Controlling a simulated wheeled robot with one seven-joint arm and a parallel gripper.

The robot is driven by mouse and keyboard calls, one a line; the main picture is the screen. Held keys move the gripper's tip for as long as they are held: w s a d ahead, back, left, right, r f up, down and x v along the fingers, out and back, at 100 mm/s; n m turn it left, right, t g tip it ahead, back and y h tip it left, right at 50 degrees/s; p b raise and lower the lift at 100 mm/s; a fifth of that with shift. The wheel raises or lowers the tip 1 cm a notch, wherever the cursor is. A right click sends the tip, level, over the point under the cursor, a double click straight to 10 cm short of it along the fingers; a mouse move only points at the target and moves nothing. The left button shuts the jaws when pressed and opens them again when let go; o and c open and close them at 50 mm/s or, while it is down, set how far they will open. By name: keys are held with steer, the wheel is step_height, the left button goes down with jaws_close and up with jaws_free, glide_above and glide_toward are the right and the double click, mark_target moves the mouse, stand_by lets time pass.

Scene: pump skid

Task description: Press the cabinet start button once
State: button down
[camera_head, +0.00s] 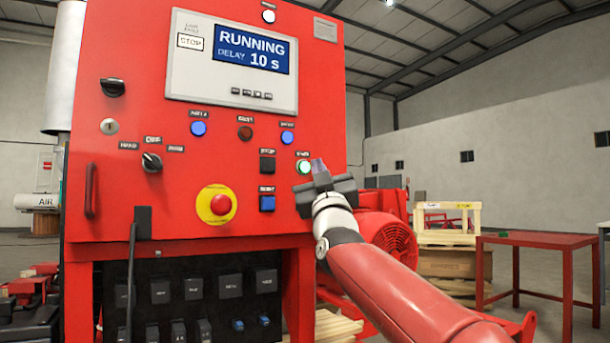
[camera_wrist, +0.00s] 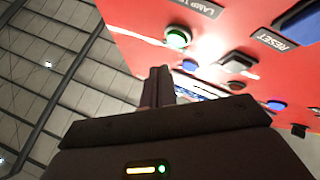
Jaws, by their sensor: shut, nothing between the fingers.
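The red control cabinet (camera_head: 140,70) fills the left and middle of the head view. Its display (camera_head: 240,53) reads RUNNING, DELAY 10 s. The start button (camera_head: 304,166) is round, with a lit green-white face, at the panel's right side. In the wrist view the green button (camera_wrist: 178,37) glows at top centre. My gripper (camera_head: 318,166) is just right of the button in the head view. Its fingers are shut and empty. In the wrist view my gripper's fingertips (camera_wrist: 160,72) lie below the button, with a visible gap in the picture. The button's face is uncovered.
A black stop button (camera_head: 267,164) is left of the start button, and a blue reset button (camera_head: 267,202) is below that. A red emergency stop (camera_head: 220,204) is lower left. A red motor (camera_head: 388,238), wooden pallets (camera_head: 445,238) and a red table (camera_head: 540,239) stand at right.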

steer(key=shift+s+d+b, duration=0.45)
steer(key=shift+s+b, duration=0.05)
steer(key=shift+s, duration=0.15)
steer(key=shift+s+d+b, duration=0.4)
steer(key=shift+s+b, duration=0.05)
steer(key=shift+s, duration=0.15)
steer(key=s+d+f+g+h, duration=0.2)
steer(key=s+f+g, duration=0.25)
steer(key=f, duration=0.75)
steer(key=s+d+f+g+h, duration=0.1)
steer(key=s+f+g+h, duration=0.3)
steer(key=f, duration=0.7)
steer(key=s+d+f+m+g, duration=0.3)
steer(key=s+d+f+g, duration=0.2)
steer(key=s+f, duration=0.7)
steer(key=s+d+f+m+g+h, duration=0.1)
steer(key=s+d+f+m+g, duration=0.3)
steer(key=s+d+f, duration=0.5)
steer(key=s+f+g, duration=0.2)
steer(key=s+f, duration=0.2)
steer(key=f, duration=0.5)
steer(key=shift+f+p, duration=0.3)
steer(key=shift+p, duration=0.05)
steer(key=shift+g, duration=0.25)
